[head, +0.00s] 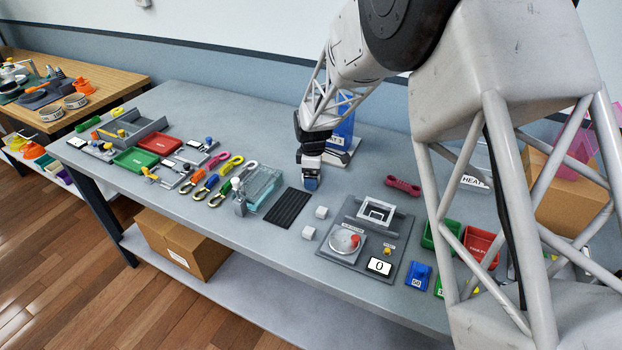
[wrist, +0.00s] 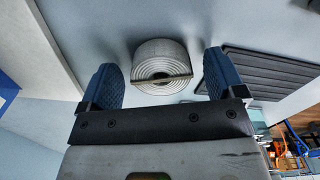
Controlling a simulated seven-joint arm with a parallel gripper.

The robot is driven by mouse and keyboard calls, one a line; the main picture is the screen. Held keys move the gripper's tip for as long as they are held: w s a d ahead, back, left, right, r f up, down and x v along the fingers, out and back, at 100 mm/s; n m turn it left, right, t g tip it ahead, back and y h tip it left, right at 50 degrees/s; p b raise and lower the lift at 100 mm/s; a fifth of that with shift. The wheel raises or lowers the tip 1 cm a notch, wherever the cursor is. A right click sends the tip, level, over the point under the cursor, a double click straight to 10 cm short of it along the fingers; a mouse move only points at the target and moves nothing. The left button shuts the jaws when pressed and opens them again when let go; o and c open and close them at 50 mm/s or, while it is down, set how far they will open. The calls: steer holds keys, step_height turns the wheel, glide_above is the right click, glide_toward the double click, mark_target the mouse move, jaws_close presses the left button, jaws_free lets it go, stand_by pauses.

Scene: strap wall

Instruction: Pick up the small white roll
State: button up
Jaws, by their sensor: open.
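The small white roll (wrist: 161,62) shows in the wrist view as a coiled spiral with a dark line across it. It lies on the grey table between my two blue fingertips, with a gap on each side. My gripper (wrist: 160,75) is open and points down at the roll. In the head view my gripper (head: 311,184) is low over the table, just right of the black ridged mat (head: 287,208). I cannot make out the roll in the head view; my gripper seems to hide it.
The ridged mat also shows in the wrist view (wrist: 275,72). A scale board (head: 352,245) is to the right, a clear teal bin (head: 262,187) to the left.

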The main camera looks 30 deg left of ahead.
steer(key=c, duration=1)
steer(key=shift+c, duration=0.2)
steer(key=shift+r, duration=0.15)
steer(key=shift+r, duration=0.4)
step_height(320, 180, up, 3)
steer(key=shift+s+d+f, duration=0.1)
steer(key=shift+s+f, duration=0.05)
steer(key=shift+f, duration=0.05)
steer(key=s+d, duration=0.3)
steer(key=s, duration=0.1)
steer(key=s+d+r, duration=0.1)
steer(key=s+d, duration=0.2)
steer(key=s, duration=0.1)
steer(key=s+d, duration=0.3)
steer(key=s, duration=0.1)
steer(key=shift+s+d+r, duration=0.1)
steer(key=shift+d+r, duration=0.05)
steer(key=shift+d, duration=0.25)
